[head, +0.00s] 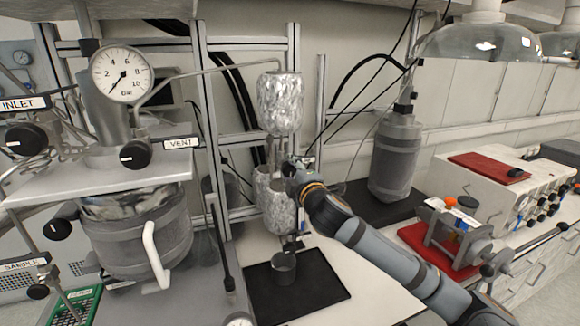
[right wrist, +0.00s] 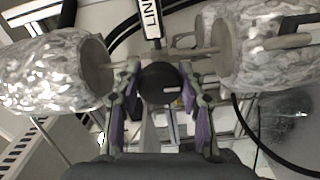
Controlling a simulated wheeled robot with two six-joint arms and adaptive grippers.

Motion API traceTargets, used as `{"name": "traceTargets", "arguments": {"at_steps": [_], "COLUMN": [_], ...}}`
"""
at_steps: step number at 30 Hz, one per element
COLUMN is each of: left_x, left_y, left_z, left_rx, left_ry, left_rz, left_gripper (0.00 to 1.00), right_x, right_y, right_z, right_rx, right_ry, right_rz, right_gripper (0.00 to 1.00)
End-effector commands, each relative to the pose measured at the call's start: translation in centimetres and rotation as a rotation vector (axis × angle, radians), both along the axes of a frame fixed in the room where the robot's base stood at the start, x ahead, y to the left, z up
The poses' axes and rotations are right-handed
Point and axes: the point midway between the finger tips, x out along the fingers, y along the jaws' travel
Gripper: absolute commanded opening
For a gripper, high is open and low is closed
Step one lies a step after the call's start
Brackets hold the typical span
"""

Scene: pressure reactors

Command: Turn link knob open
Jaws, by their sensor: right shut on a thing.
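The link knob (right wrist: 160,84) is a round black knob with a short white mark that points to the right in the right wrist view. A white label reading LINK (right wrist: 149,22) is beside it. My right gripper (right wrist: 159,92) is shut on the knob, with one finger on each side. In the head view my right gripper (head: 293,172) reaches in from the lower right, between two silvery foil-wrapped cylinders, the upper one (head: 280,103) and the lower one (head: 273,205). The knob is hidden there behind the gripper. My left gripper is not in view.
A reactor vessel (head: 135,235) with a pressure gauge (head: 121,73) and knobs labelled INLET, VENT and SAMPLE stands at the left. A small cup (head: 284,268) stands on a black mat (head: 325,283). A grey bottle (head: 395,155) and a red tray (head: 440,250) are to the right.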

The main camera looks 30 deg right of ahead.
Motion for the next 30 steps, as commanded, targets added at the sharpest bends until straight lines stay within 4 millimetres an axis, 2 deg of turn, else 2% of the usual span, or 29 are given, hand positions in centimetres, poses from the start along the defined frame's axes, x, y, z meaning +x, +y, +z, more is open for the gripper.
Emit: {"name": "traceTargets", "arguments": {"at_steps": [19, 20, 21, 25, 30], "left_x": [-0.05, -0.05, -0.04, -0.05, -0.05], "left_y": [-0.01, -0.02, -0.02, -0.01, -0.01], "left_z": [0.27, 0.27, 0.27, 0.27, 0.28], "left_rx": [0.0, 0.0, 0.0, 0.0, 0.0], "left_ry": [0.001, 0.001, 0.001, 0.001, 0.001], "left_rz": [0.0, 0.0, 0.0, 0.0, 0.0], "left_gripper": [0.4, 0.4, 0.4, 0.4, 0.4], "right_x": [-0.01, -0.01, -0.01, -0.01, 0.0], "right_y": [0.02, 0.02, 0.02, 0.02, 0.01], "right_z": [-0.1, -0.1, -0.1, -0.08, -0.05], "right_rx": [-0.047, -0.047, -0.047, -0.046, -0.046], "right_ry": [0.013, 0.013, 0.013, 0.013, 0.012], "right_rz": [0.0, 0.0, 0.0, 0.0, 0.0], "right_gripper": [0.08, 0.41, 0.47, 0.64, 0.64]}}
